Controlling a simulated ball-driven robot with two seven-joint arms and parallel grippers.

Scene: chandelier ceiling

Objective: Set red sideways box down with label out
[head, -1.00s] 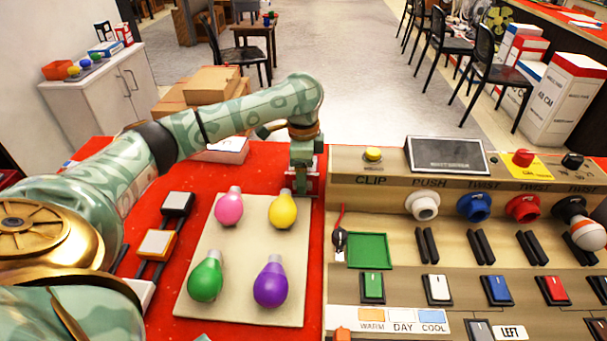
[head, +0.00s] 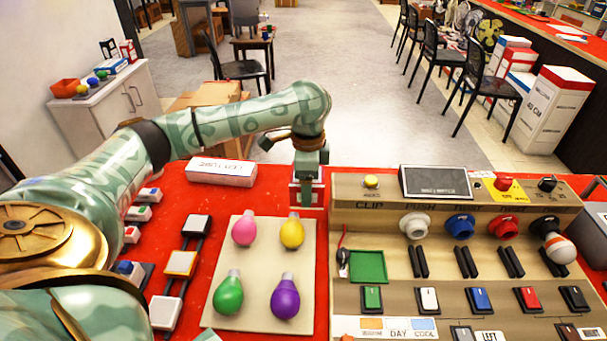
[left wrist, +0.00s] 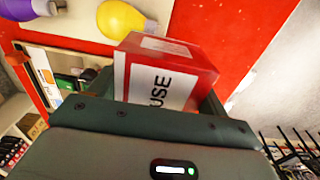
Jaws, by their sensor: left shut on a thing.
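My left gripper (head: 308,183) is shut on the red box, beside the back left corner of the wooden test panel and beyond the yellow bulb. In the left wrist view the red box (left wrist: 185,55) sits between the fingers. It has red sides and a white label with black letters, of which "USE" shows; the lettering runs sideways there. In the head view the gripper hides most of the box, and I cannot tell whether it touches the red table (head: 185,205).
A beige board (head: 252,320) holds pink, yellow, green and purple bulbs in front of the gripper. The test panel (head: 365,215) stands to the right. A white box marked LED TUBE (head: 222,172) lies at the table's back left. Switch blocks (head: 181,263) line the left.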

